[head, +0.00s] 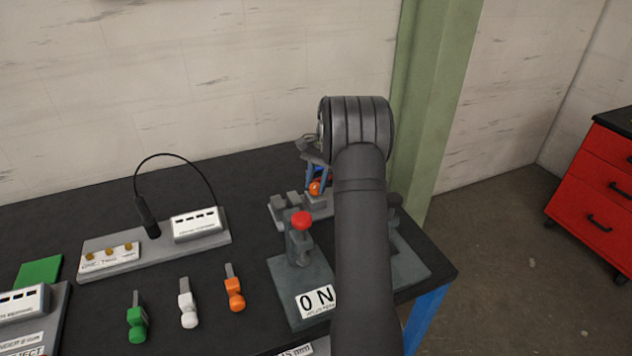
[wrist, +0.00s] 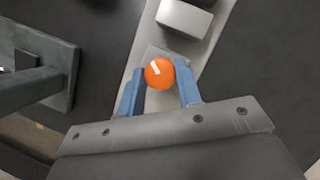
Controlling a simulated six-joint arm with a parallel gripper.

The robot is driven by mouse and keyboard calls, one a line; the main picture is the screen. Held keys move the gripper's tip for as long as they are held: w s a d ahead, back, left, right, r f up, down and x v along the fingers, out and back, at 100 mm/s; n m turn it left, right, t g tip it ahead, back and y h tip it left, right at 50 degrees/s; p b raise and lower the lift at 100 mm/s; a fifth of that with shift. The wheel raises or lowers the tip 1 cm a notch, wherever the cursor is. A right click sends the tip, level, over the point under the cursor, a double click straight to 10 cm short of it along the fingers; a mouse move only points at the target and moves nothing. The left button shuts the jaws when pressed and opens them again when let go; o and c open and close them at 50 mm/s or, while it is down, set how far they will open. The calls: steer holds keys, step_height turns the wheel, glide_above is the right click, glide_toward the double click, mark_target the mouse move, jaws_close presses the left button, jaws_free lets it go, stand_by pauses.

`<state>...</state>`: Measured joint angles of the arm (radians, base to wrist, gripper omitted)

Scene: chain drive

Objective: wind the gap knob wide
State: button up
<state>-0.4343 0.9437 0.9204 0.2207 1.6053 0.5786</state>
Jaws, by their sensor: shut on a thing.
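The gap knob (wrist: 158,73) is a round orange knob with a white mark on its top, seen from above in the wrist view. My gripper (wrist: 160,82) has its two blue fingers on either side of the knob and is shut on it. In the head view the orange knob (head: 315,188) shows beside my blue fingers (head: 320,172), low over a grey fixture (head: 279,214). My arm hides part of this fixture in the head view. The white mark points up and slightly left in the wrist view.
Green (head: 137,323), white (head: 188,308) and orange (head: 235,292) tools lie to the left. A grey panel with a black cable (head: 148,215) stands further left.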

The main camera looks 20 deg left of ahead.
steer(key=m+y, duration=0.1)
steer(key=m, duration=0.2)
steer(key=m+t+y, duration=0.1)
steer(key=m, duration=0.2)
steer(key=shift+s+d, duration=0.1)
steer(key=shift+d, duration=0.05)
steer(key=m+t+y, duration=0.1)
steer(key=m, duration=0.3)
steer(key=shift+d, duration=0.1)
steer(key=shift+s+m+t, duration=0.1)
steer(key=shift+m+t, duration=0.7)
steer(key=shift+m, duration=0.8)
steer(key=shift+m+y, duration=0.3)
steer(key=shift+y, duration=0.1)
steer(key=o, duration=1)
steer(key=shift+c, duration=0.2)
steer(key=v, duration=1.7)
steer(key=shift+r, duration=0.3)
